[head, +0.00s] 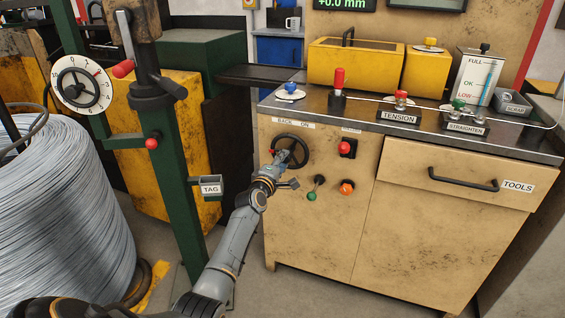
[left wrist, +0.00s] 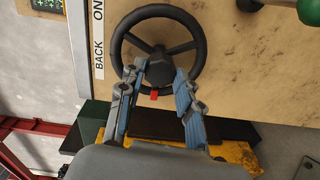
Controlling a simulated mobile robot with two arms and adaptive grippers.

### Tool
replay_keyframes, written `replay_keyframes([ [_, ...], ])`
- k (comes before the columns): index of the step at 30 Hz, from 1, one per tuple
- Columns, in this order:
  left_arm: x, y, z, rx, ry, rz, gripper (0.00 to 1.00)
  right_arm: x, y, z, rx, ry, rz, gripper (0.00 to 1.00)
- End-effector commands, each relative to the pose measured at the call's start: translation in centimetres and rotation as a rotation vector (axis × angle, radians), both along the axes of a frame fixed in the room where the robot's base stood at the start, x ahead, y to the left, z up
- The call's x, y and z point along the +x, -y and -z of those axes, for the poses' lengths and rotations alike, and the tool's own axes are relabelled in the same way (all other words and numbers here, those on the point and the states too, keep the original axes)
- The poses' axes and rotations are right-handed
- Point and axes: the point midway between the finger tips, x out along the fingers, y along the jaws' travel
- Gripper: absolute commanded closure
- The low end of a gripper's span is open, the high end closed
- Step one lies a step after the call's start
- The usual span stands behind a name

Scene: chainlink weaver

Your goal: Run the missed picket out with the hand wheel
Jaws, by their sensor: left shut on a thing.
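The black hand wheel (head: 291,136) is on the front of the tan cabinet, under a label reading BACK and ON. It has spokes and a dark hub, and a small red mark shows at its left rim. My left gripper (head: 279,163) is at the wheel's lower part. In the left wrist view, its fingers (left wrist: 159,76) straddle the lower part of the hand wheel (left wrist: 117,48), with a red piece between them. It is shut on the wheel; the exact contact is partly hidden. I cannot make out the missed picket. My right gripper is out of view.
A red button (head: 345,148), a small lever with a green knob and an orange knob (head: 347,187) sit right of the wheel. The TOOLS drawer (head: 455,190) is shut. A green post with a TAG holder (head: 208,188) and a wire coil (head: 60,220) stand left.

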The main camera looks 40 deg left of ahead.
Motion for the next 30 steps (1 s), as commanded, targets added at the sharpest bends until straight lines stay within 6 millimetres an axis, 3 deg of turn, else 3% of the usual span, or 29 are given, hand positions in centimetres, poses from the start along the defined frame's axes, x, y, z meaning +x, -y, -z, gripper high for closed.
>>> replay_keyframes([
  [5,0.0,0.0,0.0,0.000,0.000,0.000,1.00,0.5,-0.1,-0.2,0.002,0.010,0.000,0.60],
  [6,0.0,0.0,0.0,0.000,0.000,-0.001,0.64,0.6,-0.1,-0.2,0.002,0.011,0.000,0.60],
  [9,0.0,0.0,0.0,0.001,0.000,-0.001,0.44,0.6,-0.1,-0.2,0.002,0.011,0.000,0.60],
  [22,-0.6,0.2,0.0,0.000,0.001,0.001,0.43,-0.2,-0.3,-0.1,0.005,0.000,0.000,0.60],
  [30,-4.7,1.2,0.0,-0.001,0.000,0.000,0.43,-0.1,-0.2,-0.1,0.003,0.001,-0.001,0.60],
])
